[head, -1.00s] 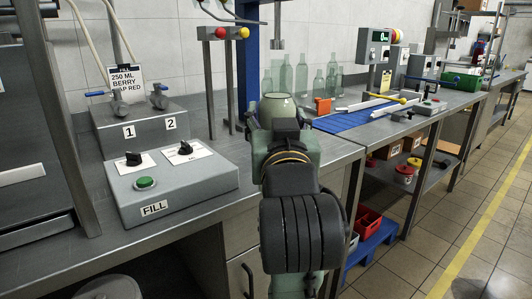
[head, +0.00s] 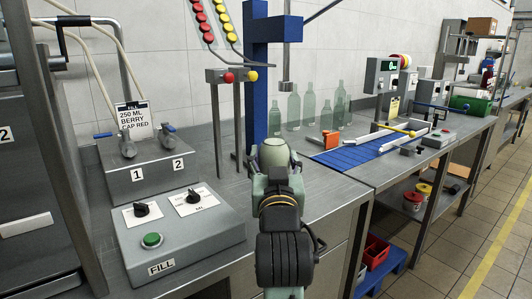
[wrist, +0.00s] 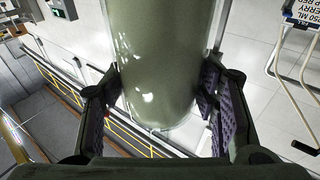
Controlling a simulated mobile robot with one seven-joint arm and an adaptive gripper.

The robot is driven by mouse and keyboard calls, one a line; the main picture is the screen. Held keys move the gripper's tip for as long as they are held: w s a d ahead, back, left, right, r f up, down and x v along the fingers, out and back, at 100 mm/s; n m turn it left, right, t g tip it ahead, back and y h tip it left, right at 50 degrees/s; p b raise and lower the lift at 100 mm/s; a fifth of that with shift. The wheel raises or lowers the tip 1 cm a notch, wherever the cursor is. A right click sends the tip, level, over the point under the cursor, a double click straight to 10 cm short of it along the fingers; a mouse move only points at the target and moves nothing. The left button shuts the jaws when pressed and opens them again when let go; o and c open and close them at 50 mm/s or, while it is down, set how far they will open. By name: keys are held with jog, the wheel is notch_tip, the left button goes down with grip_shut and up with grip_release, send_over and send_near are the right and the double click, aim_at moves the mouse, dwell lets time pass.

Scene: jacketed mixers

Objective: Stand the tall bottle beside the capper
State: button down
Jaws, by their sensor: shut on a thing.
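In the wrist view a large smooth green bottle (wrist: 165,55) fills the space between the fingers of my gripper (wrist: 162,85). The fingers are shut on its two sides, and its rounded lower end shows near them. Its upper part is out of frame. In the head view my arm hides most of the gripper and of what it holds. The blue column with an overhanging arm and a hanging rod, which looks like the capper (head: 258,75), stands just behind my arm. The bench (head: 325,190) is below and around my arm.
Several clear green bottles (head: 294,112) stand at the back right of the column. The FILL control box (head: 180,235) and valve box (head: 150,160) stand on the left.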

jog(key=w+a+f+p, duration=0.1)
jog(key=w+f, duration=0.3)
jog(key=w, duration=0.4)
jog(key=shift+w+a+f, duration=0.15)
jog(key=shift+w+a, duration=0.1)
jog(key=shift+a, duration=0.1)
jog(key=shift+f, duration=0.25)
jog(key=c, duration=0.6)
grip_release()
jog(key=shift+r, duration=0.1)
